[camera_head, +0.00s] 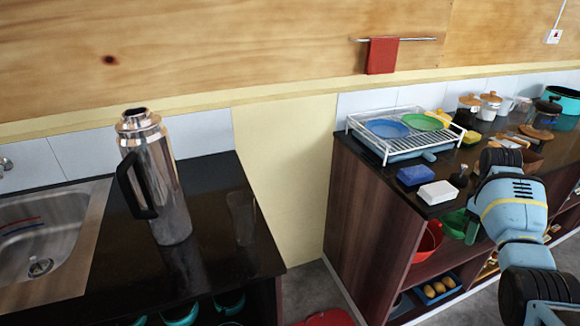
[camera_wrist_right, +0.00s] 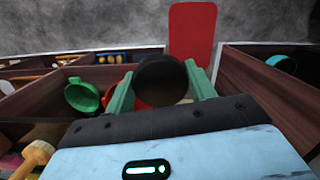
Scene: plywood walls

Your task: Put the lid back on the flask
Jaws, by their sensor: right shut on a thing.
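The flask (camera_head: 168,190) is a tall, shiny metal jug with a black handle on its left side. It stands upright on the dark left counter, and its narrow top shows a dark opening with no lid on it. My right gripper (camera_wrist_right: 160,88) is shut on a round black thing, which looks like the lid (camera_wrist_right: 160,78), held between its green fingers. My left gripper is not in view.
A steel sink (camera_head: 45,240) lies left of the flask. A gap separates the left counter from the right counter, which holds a dish rack (camera_head: 372,138), a blue sponge (camera_head: 416,175), a white block (camera_head: 438,192) and several jars. Open shelves below hold bowls.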

